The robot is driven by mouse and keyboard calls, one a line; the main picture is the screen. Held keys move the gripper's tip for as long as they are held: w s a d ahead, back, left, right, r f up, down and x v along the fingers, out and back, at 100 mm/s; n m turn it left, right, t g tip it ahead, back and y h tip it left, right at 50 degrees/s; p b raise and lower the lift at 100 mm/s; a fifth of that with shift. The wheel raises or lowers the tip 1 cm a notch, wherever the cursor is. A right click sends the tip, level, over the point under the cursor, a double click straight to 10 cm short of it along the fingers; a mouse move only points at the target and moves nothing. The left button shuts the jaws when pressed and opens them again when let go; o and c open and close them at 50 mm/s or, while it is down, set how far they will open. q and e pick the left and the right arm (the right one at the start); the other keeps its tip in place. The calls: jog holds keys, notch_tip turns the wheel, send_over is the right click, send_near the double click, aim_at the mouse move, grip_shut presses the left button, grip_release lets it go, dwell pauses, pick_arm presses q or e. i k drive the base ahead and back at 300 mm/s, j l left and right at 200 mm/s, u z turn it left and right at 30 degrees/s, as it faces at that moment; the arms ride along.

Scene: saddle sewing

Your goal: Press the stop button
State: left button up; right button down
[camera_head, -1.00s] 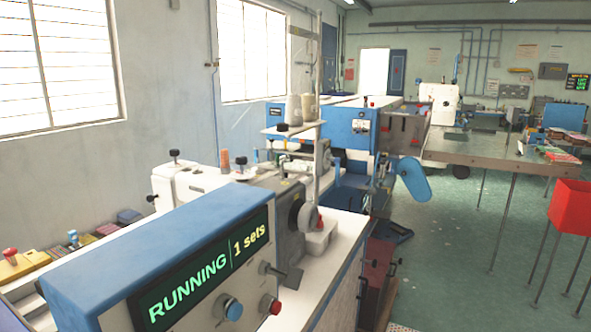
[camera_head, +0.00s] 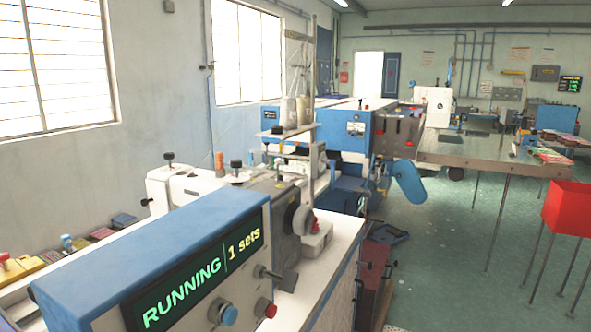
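A blue and white control box (camera_head: 150,262) stands in the near foreground at lower left. Its dark display (camera_head: 200,281) reads "RUNNING" and "1 sets" in green and yellow. Below the display are a blue round knob or button (camera_head: 228,315) and a red round button (camera_head: 270,311). The buttons carry no readable label. Neither of my grippers shows in the head view.
A grey and white sewing machine (camera_head: 276,207) with thread cones (camera_head: 289,112) stands behind the box on a white table (camera_head: 335,250). A red bin on legs (camera_head: 567,207) stands at right. A grey worktable (camera_head: 480,157) is farther back. Green floor (camera_head: 445,265) lies open at centre right.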

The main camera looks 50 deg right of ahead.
aim_at(271, 312)
jog(key=k+l+z, duration=0.15)
jog(key=z, duration=0.35)
jog(key=k+l+z, duration=0.15)
jog(key=z, duration=0.35)
jog(key=l, duration=0.1)
